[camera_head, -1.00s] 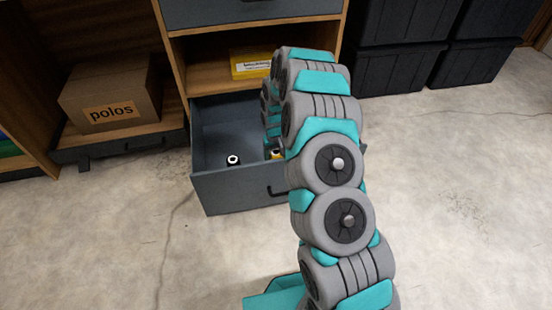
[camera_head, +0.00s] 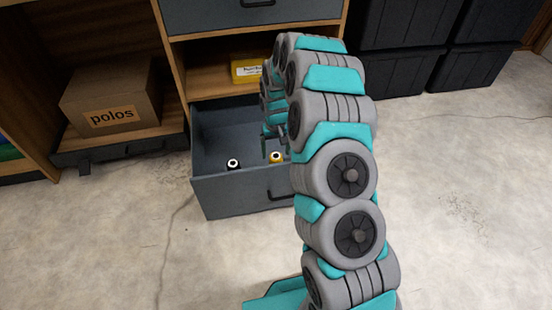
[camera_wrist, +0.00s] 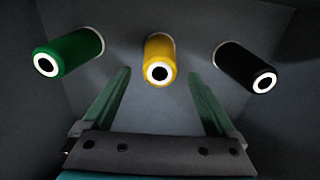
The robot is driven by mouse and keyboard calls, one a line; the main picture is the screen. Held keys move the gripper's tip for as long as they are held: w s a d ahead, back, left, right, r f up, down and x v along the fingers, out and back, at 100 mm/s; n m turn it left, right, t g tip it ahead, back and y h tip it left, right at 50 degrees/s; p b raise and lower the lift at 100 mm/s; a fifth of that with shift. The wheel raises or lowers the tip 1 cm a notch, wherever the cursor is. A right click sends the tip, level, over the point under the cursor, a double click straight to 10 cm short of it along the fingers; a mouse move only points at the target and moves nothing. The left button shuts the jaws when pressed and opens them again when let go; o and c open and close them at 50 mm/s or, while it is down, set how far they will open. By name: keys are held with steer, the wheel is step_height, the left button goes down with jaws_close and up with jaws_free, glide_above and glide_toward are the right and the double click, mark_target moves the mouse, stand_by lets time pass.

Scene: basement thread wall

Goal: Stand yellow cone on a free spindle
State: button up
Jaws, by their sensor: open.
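The yellow cone (camera_head: 276,157) stands in the open grey drawer (camera_head: 240,188), near its front. In the wrist view the yellow cone (camera_wrist: 160,58) is in the centre, its pale end with a dark hole facing the camera. My gripper (camera_wrist: 160,74) is open and empty, one finger on each side of the yellow cone in that picture; whether they reach down beside it I cannot tell. In the head view my gripper (camera_head: 273,143) hangs over the drawer just behind the cone, partly hidden by my arm. I see no free spindle.
A black cone (camera_wrist: 246,67) and a green cone (camera_wrist: 69,52) flank the yellow one. The head view shows the black cone (camera_head: 233,164); my arm hides the green. A yellow labelled box (camera_head: 248,68) sits on the shelf above. Open floor lies around the drawer.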

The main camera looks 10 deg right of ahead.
steer(key=s+a+r, duration=0.1)
steer(key=s+r, duration=0.7)
steer(key=r, duration=0.3)
steer(key=s+a+r, duration=0.1)
steer(key=s+r, duration=0.7)
steer(key=r, duration=0.2)
steer(key=s+d+r+g, duration=0.1)
steer(key=s+r, duration=0.2)
steer(key=s, duration=1)
steer(key=s+d+r, duration=0.1)
steer(key=s+r, duration=0.2)
steer(key=s, duration=1.1)
steer(key=shift+s+r+g, duration=0.3)
steer(key=shift+r+g, duration=0.05)
steer(key=shift+g, duration=0.05)
